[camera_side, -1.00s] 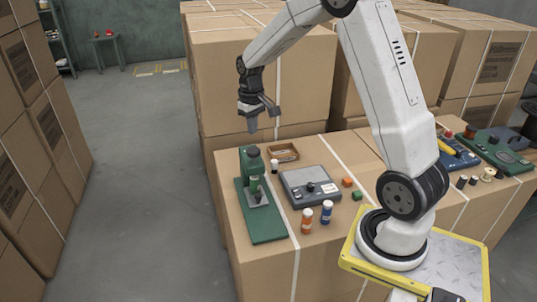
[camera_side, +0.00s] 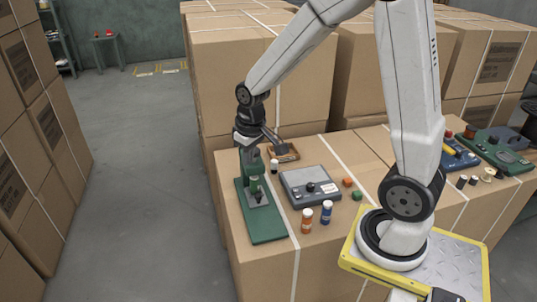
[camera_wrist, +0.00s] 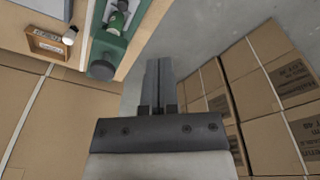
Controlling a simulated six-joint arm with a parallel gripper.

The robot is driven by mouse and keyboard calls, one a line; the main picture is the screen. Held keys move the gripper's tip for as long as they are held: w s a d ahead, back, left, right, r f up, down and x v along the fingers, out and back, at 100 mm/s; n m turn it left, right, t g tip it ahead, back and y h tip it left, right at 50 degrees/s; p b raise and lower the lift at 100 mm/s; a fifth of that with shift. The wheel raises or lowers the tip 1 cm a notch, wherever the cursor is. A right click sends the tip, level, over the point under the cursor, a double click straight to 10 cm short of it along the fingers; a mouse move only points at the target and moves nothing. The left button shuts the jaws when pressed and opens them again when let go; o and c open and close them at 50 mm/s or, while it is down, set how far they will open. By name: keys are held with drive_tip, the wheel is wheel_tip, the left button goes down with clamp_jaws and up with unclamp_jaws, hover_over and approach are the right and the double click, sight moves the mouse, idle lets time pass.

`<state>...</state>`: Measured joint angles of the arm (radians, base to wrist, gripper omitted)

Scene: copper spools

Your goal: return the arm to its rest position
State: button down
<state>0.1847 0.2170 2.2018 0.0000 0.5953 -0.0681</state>
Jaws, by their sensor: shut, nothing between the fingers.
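My gripper (camera_side: 262,141) is low in the side view, level with the top of the green press (camera_side: 264,224) and overlapping it in the picture; its fingertips are hidden there. In the wrist view my gripper (camera_wrist: 158,62) shows its two fingers side by side, shut, with nothing between them. Below the fingers is grey floor. The green press shows to their left in the wrist view (camera_wrist: 103,68), apart from them. My arm reaches left from its base.
On the carton table are a brown tray (camera_side: 291,156), a grey scale (camera_side: 309,198), an orange bottle (camera_side: 307,222), a blue bottle (camera_side: 326,213) and small blocks (camera_side: 356,196). Spools (camera_side: 488,174) stand at right.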

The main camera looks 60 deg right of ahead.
drive_tip(key=s+a+f+n+t, duration=0.1)
drive_tip(key=s+a, duration=0.5)
drive_tip(key=s, duration=0.2)
drive_tip(key=shift+a+f, duration=0.3)
drive_tip(key=shift+a, duration=0.05)
